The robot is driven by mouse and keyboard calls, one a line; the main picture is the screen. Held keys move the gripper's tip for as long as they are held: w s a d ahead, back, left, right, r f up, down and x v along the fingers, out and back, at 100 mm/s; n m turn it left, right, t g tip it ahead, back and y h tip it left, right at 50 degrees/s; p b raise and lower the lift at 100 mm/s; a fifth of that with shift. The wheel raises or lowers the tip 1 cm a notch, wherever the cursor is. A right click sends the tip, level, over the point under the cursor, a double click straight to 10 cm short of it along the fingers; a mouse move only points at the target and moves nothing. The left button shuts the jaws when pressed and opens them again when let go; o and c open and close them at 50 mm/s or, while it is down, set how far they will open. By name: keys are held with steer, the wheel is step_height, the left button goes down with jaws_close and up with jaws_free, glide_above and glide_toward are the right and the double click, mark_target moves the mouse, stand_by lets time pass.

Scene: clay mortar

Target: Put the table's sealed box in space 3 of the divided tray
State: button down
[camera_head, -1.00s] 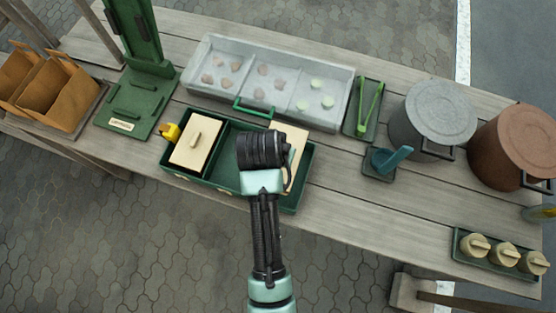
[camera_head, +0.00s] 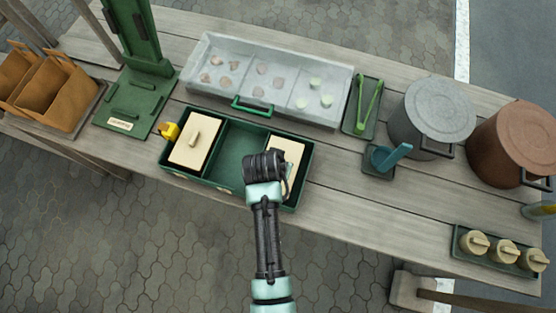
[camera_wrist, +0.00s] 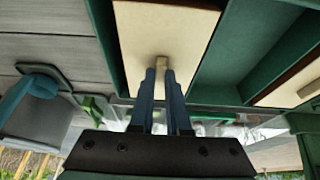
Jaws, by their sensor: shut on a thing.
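A cream-lidded box (camera_head: 289,151) is at the right end of the green divided tray (camera_head: 234,144). Its lid (camera_wrist: 150,30) and small knob handle show in the wrist view. My gripper (camera_wrist: 162,66) is shut on that handle. The box lines up with the right compartment, between the tray's walls; I cannot tell whether it touches the floor. The tray's middle compartment is empty. A second cream-lidded box (camera_head: 187,152) fills the left compartment. In the head view my wrist hides the held box's near-left part and the fingertips.
A clear bin (camera_head: 219,89) with food pieces stands behind the tray. Green tongs (camera_head: 368,103), a blue scoop (camera_head: 391,157) and a grey pot (camera_head: 430,118) are to the right. A yellow item (camera_head: 169,131) sits at the tray's left edge.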

steer(key=c, duration=0.9)
jaws_free()
steer(key=v, duration=1.2)
steer(key=w+r+n+t, duration=0.1)
steer(key=w+r+t, duration=0.35)
steer(key=r, duration=0.65)
steer(key=w+r+t+y, duration=0.1)
steer(key=w+r+t, duration=0.2)
steer(key=w+r, duration=0.55)
steer(key=w+r+n+t, duration=0.15)
steer(key=r+t, duration=0.25)
steer(key=r, duration=0.9)
steer(key=s+r+t, duration=0.4)
steer(key=r, duration=0.6)
steer(key=s+d+r+t, duration=0.1)
steer(key=s+r+t, duration=0.2)
steer(key=r, duration=0.8)
steer(key=s+r+n+t, duration=0.1)
steer(key=s+r+t, duration=0.3)
steer(key=r, duration=0.6)
steer(key=shift+s+d+r+t+p, duration=0.2)
steer(key=shift+s+r+t+p, duration=0.15)
steer(key=shift+s+r+p, duration=0.1)
